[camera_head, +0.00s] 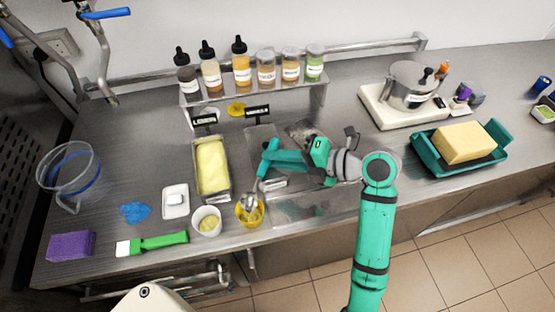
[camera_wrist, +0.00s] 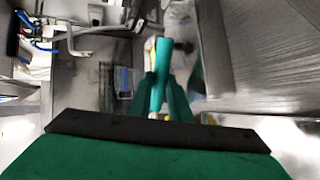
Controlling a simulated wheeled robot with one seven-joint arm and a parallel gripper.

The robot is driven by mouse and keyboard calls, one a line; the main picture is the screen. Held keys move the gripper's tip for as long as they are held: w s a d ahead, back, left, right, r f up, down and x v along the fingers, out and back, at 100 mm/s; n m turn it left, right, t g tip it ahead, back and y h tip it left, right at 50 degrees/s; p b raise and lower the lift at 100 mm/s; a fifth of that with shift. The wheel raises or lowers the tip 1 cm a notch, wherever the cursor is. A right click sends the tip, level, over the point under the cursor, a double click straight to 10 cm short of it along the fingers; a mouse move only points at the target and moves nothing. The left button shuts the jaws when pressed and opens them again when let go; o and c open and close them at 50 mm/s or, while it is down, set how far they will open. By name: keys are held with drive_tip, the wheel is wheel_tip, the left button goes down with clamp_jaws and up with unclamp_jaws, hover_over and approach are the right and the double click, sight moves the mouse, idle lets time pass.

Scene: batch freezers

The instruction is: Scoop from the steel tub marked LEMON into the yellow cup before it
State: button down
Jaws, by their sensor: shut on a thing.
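The yellow cup (camera_head: 258,218) stands near the counter's front edge, right of the tub's near end. My gripper (camera_head: 273,163) comes in from the right and is shut on the teal handle of a scoop (camera_head: 267,158). The scoop's metal head (camera_head: 248,202) is at the mouth of the yellow cup, pointing down; whether it carries anything is unclear. In the wrist view the teal handle (camera_wrist: 161,75) stands between the fingers.
A white cup (camera_head: 207,220) with pale yellow contents stands left of the yellow cup. A white dish (camera_head: 175,201), green-handled brush (camera_head: 152,244), purple sponge (camera_head: 71,246) and blue patch (camera_head: 134,212) lie left. A VANILLA sign (camera_head: 257,112) and bottle shelf (camera_head: 255,93) stand behind. A teal tray (camera_head: 431,167) sits right.

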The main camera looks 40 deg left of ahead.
drive_tip(key=shift+s+a+r+t+h, duration=0.15)
drive_tip(key=shift+r+t+h, duration=0.2)
drive_tip(key=shift+h, duration=0.55)
drive_tip(key=h, duration=0.2)
drive_tip(key=a+r+t+h, duration=0.1)
drive_tip(key=h, duration=0.1)
drive_tip(key=shift+s+a+r+n+t, duration=0.1)
drive_tip(key=shift+s+n+t, duration=0.1)
drive_tip(key=shift+n+t, duration=0.1)
drive_tip(key=h, duration=0.2)
drive_tip(key=a+t+h, duration=0.1)
drive_tip(key=h, duration=0.1)
drive_tip(key=a+t+h, duration=0.1)
drive_tip(key=h, duration=0.1)
drive_tip(key=shift+s+r, duration=0.35)
drive_tip(key=shift+r, duration=0.05)
drive_tip(key=shift+r+h, duration=0.15)
drive_tip(key=shift+h, duration=0.15)
drive_tip(key=shift+r, duration=0.65)
drive_tip(key=shift+s+a+r, duration=0.1)
drive_tip(key=shift+s+r, duration=0.05)
drive_tip(key=shift+r, duration=0.25)
